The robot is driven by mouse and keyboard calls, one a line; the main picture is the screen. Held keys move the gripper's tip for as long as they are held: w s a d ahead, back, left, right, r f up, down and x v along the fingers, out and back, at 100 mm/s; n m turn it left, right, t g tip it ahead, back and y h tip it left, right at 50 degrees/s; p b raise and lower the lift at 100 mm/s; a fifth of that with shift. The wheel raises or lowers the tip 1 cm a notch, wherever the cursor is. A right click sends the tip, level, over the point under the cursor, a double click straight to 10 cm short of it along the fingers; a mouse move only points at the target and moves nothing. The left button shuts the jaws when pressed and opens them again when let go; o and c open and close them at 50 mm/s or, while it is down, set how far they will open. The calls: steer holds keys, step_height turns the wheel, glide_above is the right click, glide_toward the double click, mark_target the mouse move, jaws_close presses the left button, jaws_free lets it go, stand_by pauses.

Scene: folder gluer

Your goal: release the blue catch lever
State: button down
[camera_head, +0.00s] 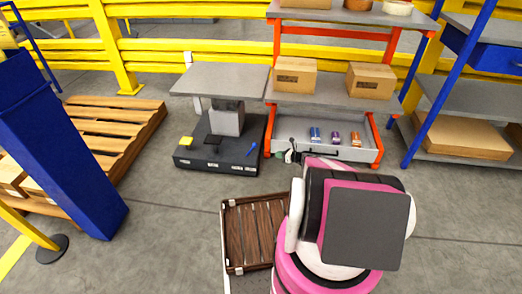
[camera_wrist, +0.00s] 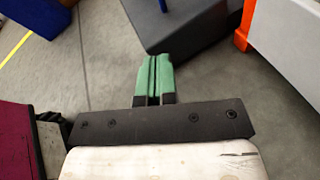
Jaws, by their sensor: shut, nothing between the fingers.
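The blue catch lever (camera_head: 251,149) is a small, slanted blue bar near the right end of a low dark machine base (camera_head: 205,163). In the wrist view the dark base (camera_wrist: 190,30) lies beyond my fingers, and a small blue piece (camera_wrist: 163,5) at the top edge may be the lever. My gripper (camera_wrist: 154,62) has green fingers pressed together with nothing between them. In the head view its green tip (camera_head: 281,155) is just right of the base, apart from the lever. My arm partly hides the gripper there.
A grey block (camera_head: 227,118), a yellow piece (camera_head: 186,141) and a black part sit on the base, under a grey tabletop (camera_head: 220,79). An orange-framed shelf (camera_head: 375,140) stands close on the right, holding small coloured items and boxes. A wooden crate (camera_head: 228,268) lies on the floor in front.

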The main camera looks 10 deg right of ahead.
steer(key=w+a, duration=0.8)
steer(key=a, duration=0.2)
steer(key=shift+w+a+f, duration=0.15)
steer(key=shift+f, duration=0.2)
steer(key=shift+a+r, duration=0.1)
steer(key=w+a+r+g+h, duration=0.1)
steer(key=w+a+h, duration=0.1)
steer(key=a, duration=0.4)
steer(key=w+a+r+n+g+h, duration=0.1)
steer(key=w+a+r+g+h, duration=0.1)
steer(key=a+h, duration=0.2)
steer(key=shift+w+a+r+h, duration=0.15)
steer(key=shift+a+h, duration=0.15)
steer(key=shift+a, duration=1.3)
